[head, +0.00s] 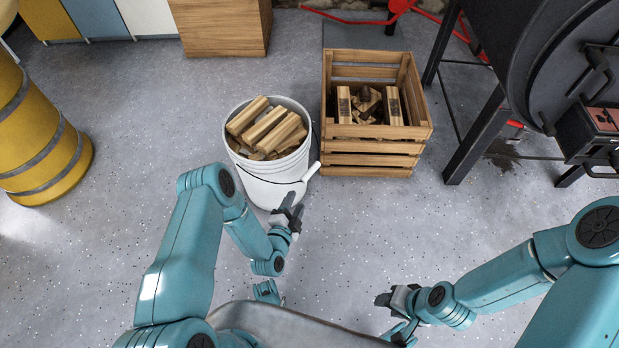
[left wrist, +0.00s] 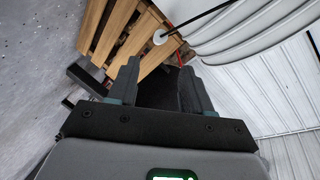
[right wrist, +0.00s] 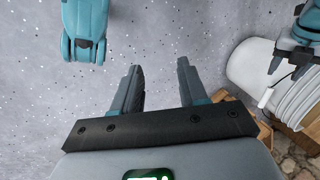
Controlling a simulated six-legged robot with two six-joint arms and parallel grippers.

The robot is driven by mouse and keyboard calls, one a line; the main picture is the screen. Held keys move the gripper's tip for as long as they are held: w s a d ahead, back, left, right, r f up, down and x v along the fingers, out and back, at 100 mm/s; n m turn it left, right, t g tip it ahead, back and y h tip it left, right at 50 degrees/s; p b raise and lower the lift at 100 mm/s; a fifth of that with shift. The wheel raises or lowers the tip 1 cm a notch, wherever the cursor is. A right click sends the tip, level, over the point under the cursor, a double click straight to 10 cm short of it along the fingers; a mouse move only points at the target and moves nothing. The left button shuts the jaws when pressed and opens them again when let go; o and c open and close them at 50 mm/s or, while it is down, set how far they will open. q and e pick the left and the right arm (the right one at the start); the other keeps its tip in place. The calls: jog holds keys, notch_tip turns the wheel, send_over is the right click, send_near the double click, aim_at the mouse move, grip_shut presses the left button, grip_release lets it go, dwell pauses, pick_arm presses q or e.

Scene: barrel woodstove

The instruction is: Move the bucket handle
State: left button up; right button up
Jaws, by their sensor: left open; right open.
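The white bucket (head: 262,190) stands upright on the floor, full of split wood. Its wire handle hangs down at the front, with a white grip (head: 311,171) sticking out to the right. My left gripper (head: 293,209) is open and empty, just below the grip and close to the bucket's side. In the left wrist view the grip (left wrist: 160,37) shows end-on beyond the fingertips, apart from them. My right gripper (head: 385,301) is open and empty, low over the floor to the right. The right wrist view shows the bucket (right wrist: 250,68) at its right edge.
A wooden crate (head: 370,160) with wood pieces stands right of the bucket. The black stove (head: 545,70) on legs is at the right. A yellow barrel (head: 40,130) stands at the left and a wooden box (head: 222,28) behind. The floor in front of the crate is clear.

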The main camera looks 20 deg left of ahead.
aim_at(306, 180)
pick_arm(q)
jog(key=b+x, duration=0.5)
jog(key=x, duration=0.7)
jog(key=shift+w+f, duration=0.25)
jog(key=shift+w, duration=0.65)
pick_arm(e)
notch_tip(306, 180, down, 6)
jog(key=w, duration=0.2)
jog(key=shift+w+d+r+t, duration=0.2)
jog(key=shift+w+d+t, duration=0.1)
jog(key=shift+t, duration=0.1)
pick_arm(q)
grip_shut()
